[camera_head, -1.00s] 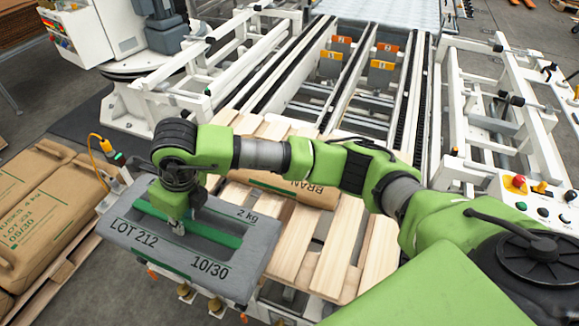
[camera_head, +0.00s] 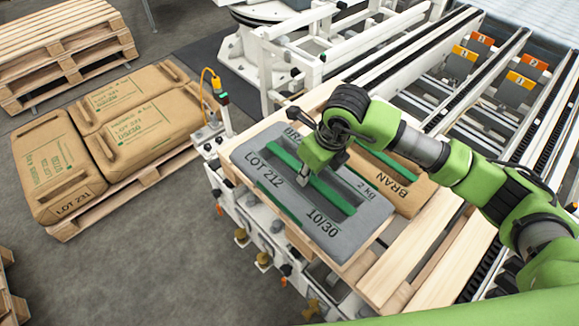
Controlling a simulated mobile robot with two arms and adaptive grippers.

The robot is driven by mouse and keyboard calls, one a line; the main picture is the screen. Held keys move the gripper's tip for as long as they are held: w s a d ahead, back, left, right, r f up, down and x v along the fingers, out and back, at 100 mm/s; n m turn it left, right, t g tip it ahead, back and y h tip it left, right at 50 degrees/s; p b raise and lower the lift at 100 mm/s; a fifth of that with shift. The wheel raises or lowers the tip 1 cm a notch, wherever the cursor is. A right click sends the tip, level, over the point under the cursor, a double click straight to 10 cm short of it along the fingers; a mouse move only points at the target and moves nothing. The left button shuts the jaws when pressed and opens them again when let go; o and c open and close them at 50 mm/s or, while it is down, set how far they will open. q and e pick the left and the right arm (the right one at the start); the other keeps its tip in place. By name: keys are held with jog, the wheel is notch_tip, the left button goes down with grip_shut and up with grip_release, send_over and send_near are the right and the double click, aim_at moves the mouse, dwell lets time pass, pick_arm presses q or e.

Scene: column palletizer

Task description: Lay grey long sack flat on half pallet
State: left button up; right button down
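The grey long sack (camera_head: 335,225), marked LOT 212, 2 kg and 10/30, has a green-edged handle strip along its top. It lies nearly level over the left part of the half pallet (camera_head: 385,275). My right gripper (camera_head: 304,178) comes down onto the strip from above and appears shut on it; the fingertips are small and partly hidden. A brown BRAN sack (camera_head: 408,190) lies on the pallet behind the grey sack, which partly covers it in view. Whether the grey sack rests on the slats or hangs just above them cannot be told. My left gripper is out of view.
Brown sacks (camera_head: 135,120) lie on a pallet at the left, with stacked empty pallets (camera_head: 65,45) behind. A white conveyor frame (camera_head: 400,60) stands beyond the half pallet. A post with a yellow cable (camera_head: 212,80) stands close left of the grey sack. Bare slats show at right.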

aim_at(325, 181)
jog(key=d+f+b, duration=0.2)
jog(key=d+f, duration=0.2)
jog(key=shift+d, duration=0.1)
jog(key=shift+w+d+f, duration=0.1)
jog(key=shift+d+f, duration=0.4)
jog(key=shift+f, duration=0.05)
jog(key=shift+d+f+b, duration=0.25)
jog(key=shift+f+b, duration=0.15)
jog(key=shift+b, duration=0.05)
notch_tip(325, 181, down, 3)
jog(key=shift+d+f+b, duration=0.1)
jog(key=shift+b, duration=0.6)
jog(key=c, duration=2.2)
grip_release()
jog(key=shift+s+f, duration=0.25)
jog(key=o, duration=0.3)
jog(key=shift+s+r, duration=0.1)
